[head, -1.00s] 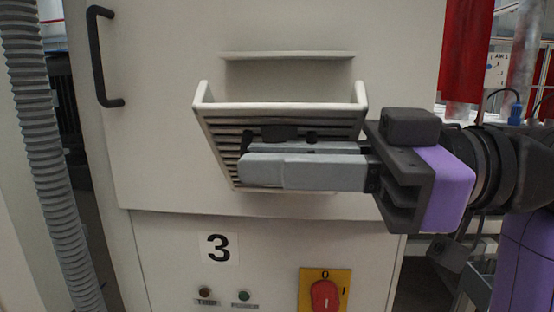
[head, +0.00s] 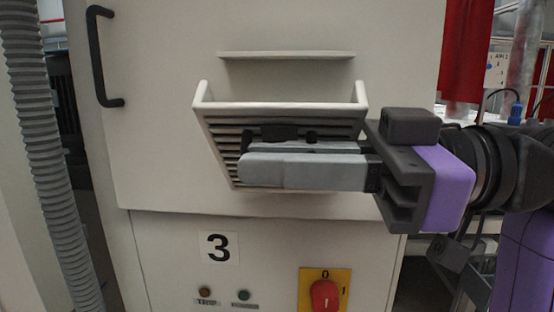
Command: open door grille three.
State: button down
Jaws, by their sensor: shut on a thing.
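Door grille three (head: 215,118) is a cream louvred flap on the upper panel of a cabinet, above a label with the number 3 (head: 218,248). Its top edge stands out from the panel and it tilts outward, with its side walls showing. My gripper (head: 250,158) comes in from the right across the front of the louvres. Its grey fingers are shut on the dark handle (head: 279,132) of the grille, which is mostly hidden behind them.
A cream ledge (head: 287,55) juts out above the grille. A black door handle (head: 103,57) is at upper left, and a grey ribbed hose (head: 45,150) hangs further left. A red rotary switch (head: 325,294) and small lamps (head: 243,295) sit below.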

jog(key=shift+w+r+m+p, duration=0.55)
jog(key=shift+w+r+m, duration=0.1)
jog(key=shift+r+m, duration=0.15)
jog(key=c, duration=1.8)
grip_release()
jog(key=shift+d, duration=0.15)
